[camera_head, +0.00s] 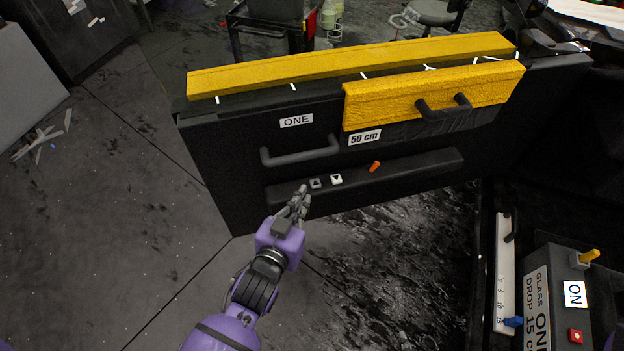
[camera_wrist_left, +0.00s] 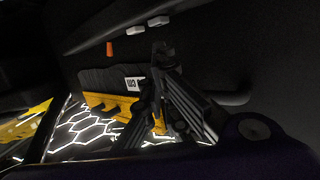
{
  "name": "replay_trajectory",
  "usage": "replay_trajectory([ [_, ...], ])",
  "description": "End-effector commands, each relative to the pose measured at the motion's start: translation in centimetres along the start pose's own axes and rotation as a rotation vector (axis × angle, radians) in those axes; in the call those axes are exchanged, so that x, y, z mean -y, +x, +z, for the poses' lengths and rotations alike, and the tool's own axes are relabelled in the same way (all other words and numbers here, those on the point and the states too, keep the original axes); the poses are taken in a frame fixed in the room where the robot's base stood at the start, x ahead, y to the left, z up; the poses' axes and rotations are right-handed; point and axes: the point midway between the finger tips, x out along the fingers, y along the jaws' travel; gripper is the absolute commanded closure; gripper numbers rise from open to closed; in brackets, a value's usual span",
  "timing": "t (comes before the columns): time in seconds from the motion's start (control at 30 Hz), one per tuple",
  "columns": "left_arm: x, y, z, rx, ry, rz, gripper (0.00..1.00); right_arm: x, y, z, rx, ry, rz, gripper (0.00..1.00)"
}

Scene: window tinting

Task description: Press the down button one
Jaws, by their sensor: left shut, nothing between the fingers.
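The down button one (camera_head: 336,179) is a small white square with a dark down arrow on the dark ledge of the panel marked ONE (camera_head: 216,160). The up button (camera_head: 315,183) is just left of it, greyer. Both show as pale blocks at the top of the left wrist view, the down button (camera_wrist_left: 137,30) nearer the orange piece and the up button (camera_wrist_left: 159,21) beside it. My left gripper (camera_head: 302,191) is shut and empty, its tips just left of and below the up button. Its fingers (camera_wrist_left: 160,50) point towards the ledge in the left wrist view. Contact cannot be told. My right gripper is not in view.
An orange piece (camera_head: 374,166) sits on the ledge right of the buttons. A dark handle (camera_head: 300,156) sticks out above them. A yellow block (camera_head: 435,95) with a handle is on the upper panel. A control box (camera_head: 555,300) stands at lower right. Floor at left is mostly open.

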Motion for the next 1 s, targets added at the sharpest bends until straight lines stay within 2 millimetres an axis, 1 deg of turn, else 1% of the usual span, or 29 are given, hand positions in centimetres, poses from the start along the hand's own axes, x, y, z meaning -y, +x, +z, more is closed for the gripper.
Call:
replay_trajectory([
  [0.27, 0.0, 0.1, 0.0, 0.000, -0.002, 0.000, 1.00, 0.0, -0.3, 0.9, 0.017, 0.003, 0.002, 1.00],
  [0.37, 0.0, 0.7, 0.0, 0.000, -0.002, 0.000, 1.00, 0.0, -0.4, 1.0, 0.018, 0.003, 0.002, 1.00],
  [0.47, 0.0, 2.0, -0.1, -0.001, -0.001, 0.000, 1.00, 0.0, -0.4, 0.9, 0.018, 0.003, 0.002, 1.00],
  [0.7, 0.0, 6.4, -0.1, 0.000, -0.002, 0.001, 1.00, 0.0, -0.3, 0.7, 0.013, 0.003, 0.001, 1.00],
  [0.8, 0.0, 8.0, -0.1, 0.000, -0.002, 0.000, 1.00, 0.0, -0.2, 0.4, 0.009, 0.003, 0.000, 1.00],
  [0.9, 0.0, 9.1, 0.0, 0.001, -0.002, 0.000, 1.00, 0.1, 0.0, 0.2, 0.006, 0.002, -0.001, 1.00],
  [1.0, 0.0, 9.7, 0.1, 0.001, -0.003, 0.000, 1.00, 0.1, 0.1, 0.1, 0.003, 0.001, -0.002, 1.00],
])
